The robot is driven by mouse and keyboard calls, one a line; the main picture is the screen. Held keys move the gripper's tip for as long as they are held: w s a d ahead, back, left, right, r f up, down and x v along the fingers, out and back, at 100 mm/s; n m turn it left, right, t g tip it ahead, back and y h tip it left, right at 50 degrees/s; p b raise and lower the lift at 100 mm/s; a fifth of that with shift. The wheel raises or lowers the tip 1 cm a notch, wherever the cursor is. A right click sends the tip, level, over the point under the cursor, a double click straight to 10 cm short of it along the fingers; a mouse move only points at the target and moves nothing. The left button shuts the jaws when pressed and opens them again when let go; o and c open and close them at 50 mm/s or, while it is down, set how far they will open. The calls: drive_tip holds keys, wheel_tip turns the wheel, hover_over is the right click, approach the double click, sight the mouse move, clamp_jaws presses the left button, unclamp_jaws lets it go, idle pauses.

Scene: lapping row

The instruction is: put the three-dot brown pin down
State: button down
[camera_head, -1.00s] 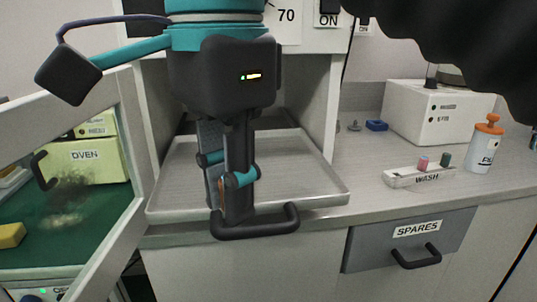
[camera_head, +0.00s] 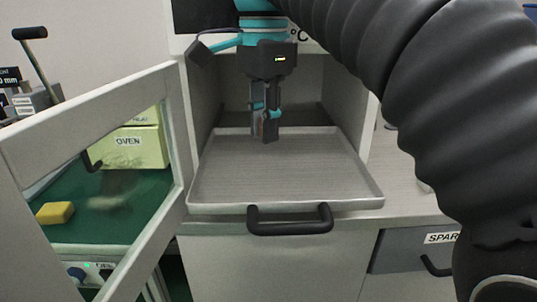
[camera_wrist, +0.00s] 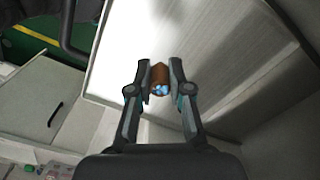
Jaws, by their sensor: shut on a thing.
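My gripper (camera_head: 266,138) hangs fingers down over the back part of a grey metal tray (camera_head: 283,187). In the wrist view my gripper (camera_wrist: 160,84) is shut on a brown pin (camera_wrist: 160,72), which sits between the two fingertips. Light blue dots show on the pin's near end; they are too small to count surely. In the head view the pin is mostly hidden by the fingers. I cannot tell whether the pin touches the tray. The tray looks empty elsewhere and has a black handle (camera_head: 290,219) at its front.
The tray sits in an open cabinet bay with walls (camera_head: 350,95) on both sides. An open framed door (camera_head: 150,235) stands at the left, before a box labelled OVEN (camera_head: 130,142) and a yellow block (camera_head: 55,212). A spares drawer (camera_head: 405,250) is at lower right.

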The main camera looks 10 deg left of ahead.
sight(265, 179)
wheel_tip(265, 179, down, 6)
drive_tip(key=shift+s+b, duration=0.15)
drive_tip(key=shift+b, duration=0.6)
drive_tip(key=shift+w+f, duration=0.2)
drive_tip(key=shift+f, duration=0.2)
drive_tip(key=c, duration=1.1)
unclamp_jaws()
drive_tip(key=shift+r, duration=0.1)
drive_tip(key=shift+r+p, duration=0.85)
drive_tip(key=shift+r, duration=3)
